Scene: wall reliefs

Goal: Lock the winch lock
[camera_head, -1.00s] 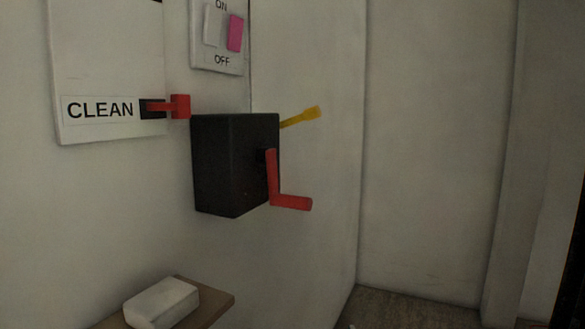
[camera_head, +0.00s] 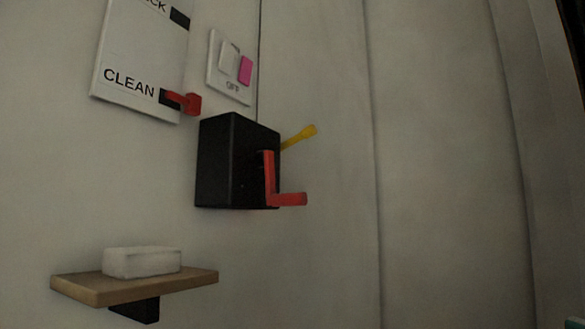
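The winch is a black box (camera_head: 217,165) fixed to the wall in the middle of the head view. A red crank handle (camera_head: 270,180) hangs on its front right, with its grip pointing right. A yellow lever (camera_head: 300,137), probably the winch lock, sticks out from the box's right side, tilted up to the right. Its base is hidden behind the box's edge. Neither of my grippers shows in the view.
A wooden shelf (camera_head: 85,287) with a white block (camera_head: 141,262) is below left. Above are a white "CLEAN" panel (camera_head: 140,50) with a red lever (camera_head: 184,102) and an OFF-marked switch plate (camera_head: 217,75) with a pink part. The wall right of the winch is bare.

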